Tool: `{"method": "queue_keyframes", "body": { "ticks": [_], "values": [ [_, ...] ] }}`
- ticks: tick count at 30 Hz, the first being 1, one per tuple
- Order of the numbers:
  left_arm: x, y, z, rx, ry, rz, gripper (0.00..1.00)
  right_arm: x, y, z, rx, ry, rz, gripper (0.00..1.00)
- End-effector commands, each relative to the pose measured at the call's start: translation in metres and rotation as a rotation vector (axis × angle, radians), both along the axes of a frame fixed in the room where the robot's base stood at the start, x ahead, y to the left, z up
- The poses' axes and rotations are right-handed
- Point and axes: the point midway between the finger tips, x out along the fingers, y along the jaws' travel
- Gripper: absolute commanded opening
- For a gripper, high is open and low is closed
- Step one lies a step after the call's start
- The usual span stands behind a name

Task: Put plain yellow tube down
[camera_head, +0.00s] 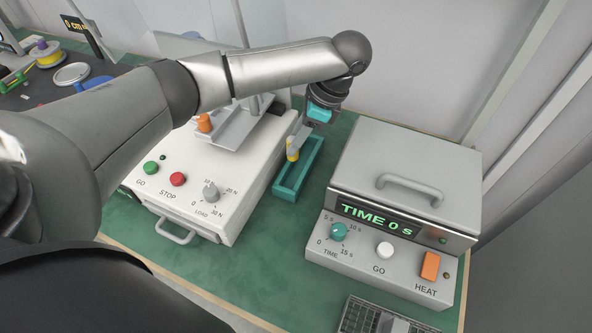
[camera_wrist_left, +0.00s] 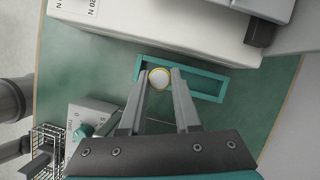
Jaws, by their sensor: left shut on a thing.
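The plain yellow tube (camera_head: 292,154) is upright in my left gripper (camera_head: 296,138), over the near-middle part of the teal tray (camera_head: 286,191). In the left wrist view I look down on the tube's round pale end with a yellow rim (camera_wrist_left: 159,77), between the two fingertips of my left gripper (camera_wrist_left: 158,80). The fingers are shut on it. The tube is at the left end of the teal tray (camera_wrist_left: 205,69) in that view. I cannot tell whether its lower end touches the tray floor. My right gripper is not in view.
The white load tester (camera_head: 215,185) with knobs and an orange piece stands left of the tray. The grey heater box (camera_head: 400,190) with its "TIME 0 s" display stands to the right. A wire rack (camera_head: 380,316) is at the near edge. Green mat lies bare between them.

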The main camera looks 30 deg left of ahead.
Motion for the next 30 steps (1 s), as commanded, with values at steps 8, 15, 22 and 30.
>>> {"method": "queue_keyframes", "body": {
  "ticks": [8,15,22,30],
  "values": [
    [0.001,0.000,-0.040,0.000,-0.002,0.001,0.00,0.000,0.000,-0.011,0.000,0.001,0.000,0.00],
    [-0.001,0.000,-0.067,0.001,0.002,0.000,0.00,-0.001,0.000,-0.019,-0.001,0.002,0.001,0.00],
    [0.000,0.000,-0.084,0.000,-0.002,0.000,0.00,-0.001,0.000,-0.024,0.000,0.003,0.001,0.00],
    [0.000,0.000,-0.086,0.000,-0.001,0.001,0.00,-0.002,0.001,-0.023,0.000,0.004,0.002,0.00]
  ]
}}
